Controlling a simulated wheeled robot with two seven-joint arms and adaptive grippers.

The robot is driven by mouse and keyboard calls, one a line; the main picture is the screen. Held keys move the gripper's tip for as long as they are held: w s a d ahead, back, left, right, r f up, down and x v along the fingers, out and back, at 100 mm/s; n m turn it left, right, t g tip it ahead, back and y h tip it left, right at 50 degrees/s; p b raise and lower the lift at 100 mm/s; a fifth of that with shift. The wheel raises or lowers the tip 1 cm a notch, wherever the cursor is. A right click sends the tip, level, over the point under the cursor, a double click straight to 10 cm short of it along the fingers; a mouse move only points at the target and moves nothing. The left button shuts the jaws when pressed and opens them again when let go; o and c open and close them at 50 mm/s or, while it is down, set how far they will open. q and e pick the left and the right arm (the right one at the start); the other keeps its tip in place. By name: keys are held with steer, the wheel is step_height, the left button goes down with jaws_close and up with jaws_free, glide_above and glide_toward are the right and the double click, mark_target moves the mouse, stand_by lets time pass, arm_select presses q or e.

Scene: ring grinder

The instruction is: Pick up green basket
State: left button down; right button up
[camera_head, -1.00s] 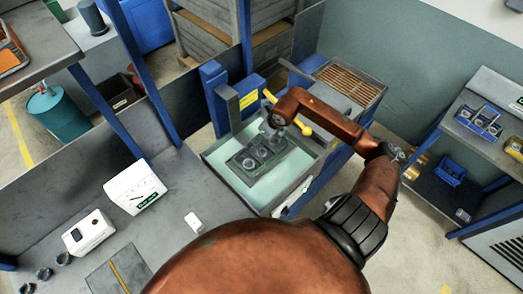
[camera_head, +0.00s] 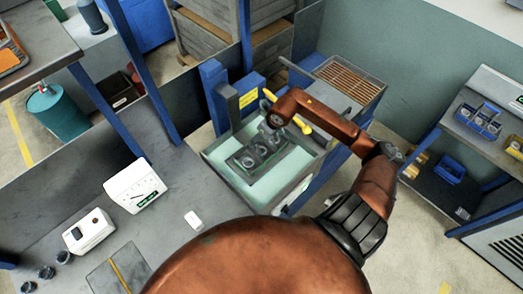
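The green basket (camera_head: 243,167) is a small dark green-edged carrier holding several grey rings. It sits in the shallow pale-green basin (camera_head: 225,172) of the machine in the middle. My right arm reaches over from the lower right. Its gripper (camera_head: 268,132) is at the basket's far upper end, pointing down, close above or at the rim. The fingers are small and dark against the basket, so I cannot tell if they are open, shut or touching it. My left gripper is not in view.
A yellow-handled part (camera_head: 300,125) stands behind the basin beside my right arm. A blue upright (camera_head: 217,95) rises at the basin's back left. White gauge boxes (camera_head: 137,186) stand on the grey bench at left. A shelf with blue bins (camera_head: 478,122) is at right.

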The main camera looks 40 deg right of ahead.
steer(key=c, duration=0.8)
steer(key=shift+r, duration=0.1)
steer(key=shift+c, duration=0.4)
steer(key=shift+r, duration=0.1)
